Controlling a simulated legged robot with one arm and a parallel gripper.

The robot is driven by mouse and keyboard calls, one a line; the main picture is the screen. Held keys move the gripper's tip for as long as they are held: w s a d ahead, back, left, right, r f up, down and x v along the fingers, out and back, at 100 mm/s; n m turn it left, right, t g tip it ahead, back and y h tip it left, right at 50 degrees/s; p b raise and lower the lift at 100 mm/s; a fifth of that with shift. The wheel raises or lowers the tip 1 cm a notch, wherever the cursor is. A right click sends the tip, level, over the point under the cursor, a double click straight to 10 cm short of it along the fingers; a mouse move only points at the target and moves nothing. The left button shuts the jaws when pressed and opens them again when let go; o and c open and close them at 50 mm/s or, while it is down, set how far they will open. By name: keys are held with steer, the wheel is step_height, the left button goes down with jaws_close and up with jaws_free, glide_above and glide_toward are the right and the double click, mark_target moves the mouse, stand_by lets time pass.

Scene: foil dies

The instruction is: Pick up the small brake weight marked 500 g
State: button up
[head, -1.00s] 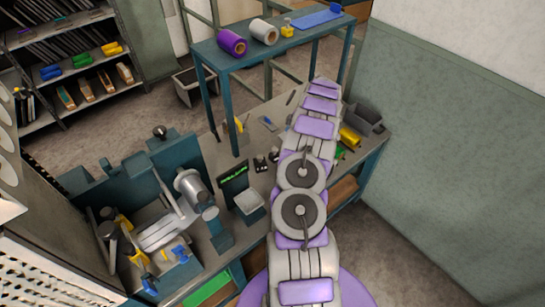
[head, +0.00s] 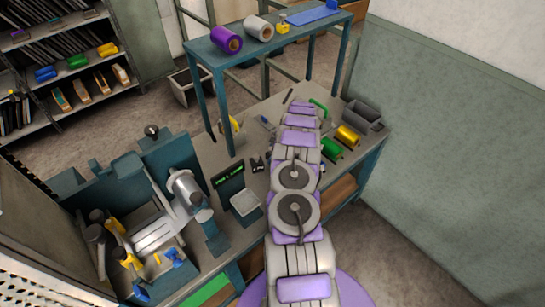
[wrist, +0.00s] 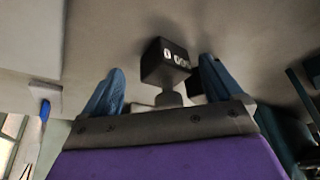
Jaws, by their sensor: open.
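The small weight marked 500 g (wrist: 165,60) is a dark block with white characters, upside down in the wrist view, and a grey knob toward me. My gripper (wrist: 161,66) is open, with one blue finger on each side of the block. Gaps show between the fingers and the block, so it is not gripped. In the head view, small black weights (head: 257,165) stand on the bench beside the scale. My arm hides part of that area, and my gripper's fingers cannot be made out there.
A scale with a lit green display (head: 230,180) stands left of my arm. A machine (head: 155,230) fills the bench's left end. Green (head: 331,150) and yellow (head: 347,136) rolls and a grey bin (head: 363,115) lie right. A shelf (head: 262,50) stands over the back.

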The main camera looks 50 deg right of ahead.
steer(key=shift+w+a+f, duration=0.1)
steer(key=shift+a+f, duration=0.15)
steer(key=shift+a+r, duration=0.2)
steer(key=shift+a, duration=0.15)
steer(key=shift+c, duration=0.5)
steer(key=shift+d+f, duration=0.1)
steer(key=shift+d, duration=0.25)
steer(key=c, duration=0.6)
steer(key=shift+a, duration=0.25)
steer(key=c, duration=0.8)
steer(key=shift+c, duration=1.1)
steer(key=shift+d, duration=0.1)
